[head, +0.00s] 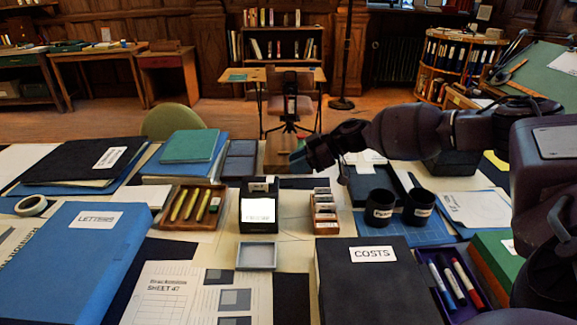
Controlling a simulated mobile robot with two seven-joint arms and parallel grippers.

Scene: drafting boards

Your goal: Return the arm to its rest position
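My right arm comes in from the right edge, and its dark gripper (300,160) hangs over the far middle of the table, pointing left. The gripper is seen side-on and dark, so I cannot tell whether its fingers are open or shut. No held object can be made out. Below and in front of it stand a black box with a white label (259,210) and a wooden holder with several labelled blocks (325,212). My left gripper is not in view.
Two black cups (380,207) (418,207) stand below my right forearm. A black COSTS box (370,285), a pen tray (455,285), a blue LETTERS folder (75,255), a wooden pencil tray (192,207) and stacked folders (80,165) crowd the table. A small open tray (257,256) sits in the middle.

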